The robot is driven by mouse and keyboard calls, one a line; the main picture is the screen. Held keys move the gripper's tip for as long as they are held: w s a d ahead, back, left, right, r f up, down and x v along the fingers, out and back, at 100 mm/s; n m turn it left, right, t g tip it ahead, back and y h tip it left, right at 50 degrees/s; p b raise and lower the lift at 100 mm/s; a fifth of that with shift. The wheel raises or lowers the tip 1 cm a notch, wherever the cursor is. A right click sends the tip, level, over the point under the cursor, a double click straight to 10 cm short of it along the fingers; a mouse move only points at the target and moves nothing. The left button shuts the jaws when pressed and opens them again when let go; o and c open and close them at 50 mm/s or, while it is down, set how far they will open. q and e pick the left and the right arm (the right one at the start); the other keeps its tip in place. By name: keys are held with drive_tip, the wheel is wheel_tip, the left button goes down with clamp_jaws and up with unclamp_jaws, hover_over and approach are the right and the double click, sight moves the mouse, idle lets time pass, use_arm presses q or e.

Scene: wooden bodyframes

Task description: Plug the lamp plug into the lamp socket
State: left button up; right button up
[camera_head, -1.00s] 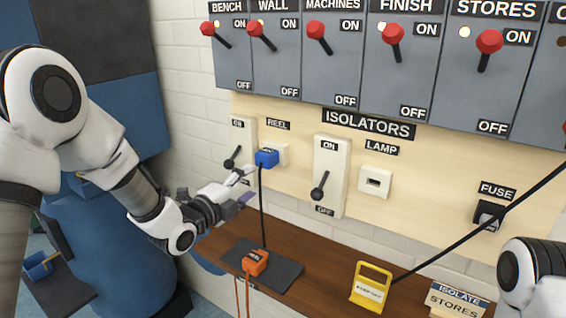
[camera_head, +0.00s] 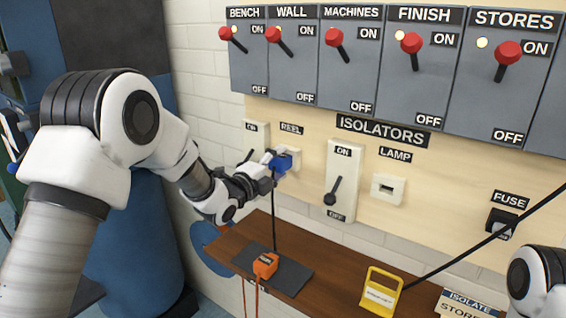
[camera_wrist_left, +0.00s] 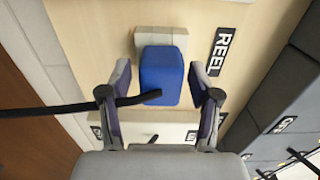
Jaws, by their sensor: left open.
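The lamp socket (camera_head: 388,188) is a pale plate under the LAMP label, with nothing in it. A blue plug (camera_head: 283,164) with a black cable sits at the socket under the REEL label; its label is not readable. An orange plug (camera_head: 265,265) lies on a dark mat on the bench. Which plug is the lamp's I cannot tell. My left gripper (camera_head: 271,164) is open at the blue plug. In the left wrist view its fingers (camera_wrist_left: 160,68) stand on either side of the blue plug (camera_wrist_left: 161,76), with gaps visible. My right gripper is out of frame.
Isolator levers (camera_head: 334,190) stand beside both sockets. Red-handled switches (camera_head: 411,43) line the panel above. A black cable runs diagonally past the fuse (camera_head: 501,222) at the right.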

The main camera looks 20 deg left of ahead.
sight(274, 167)
use_arm(q)
drive_tip(key=shift+s, duration=0.1)
clamp_jaws()
drive_tip(key=shift+a, duration=0.1)
drive_tip(key=shift+s+a, duration=0.1)
drive_tip(key=shift+s, duration=0.35)
drive_tip(key=shift+s+a+b, duration=0.1)
drive_tip(key=shift+s+b, duration=0.05)
drive_tip(key=shift+b, duration=0.15)
drive_tip(key=shift+b+v, duration=0.35)
drive_tip(key=shift+v, duration=0.95)
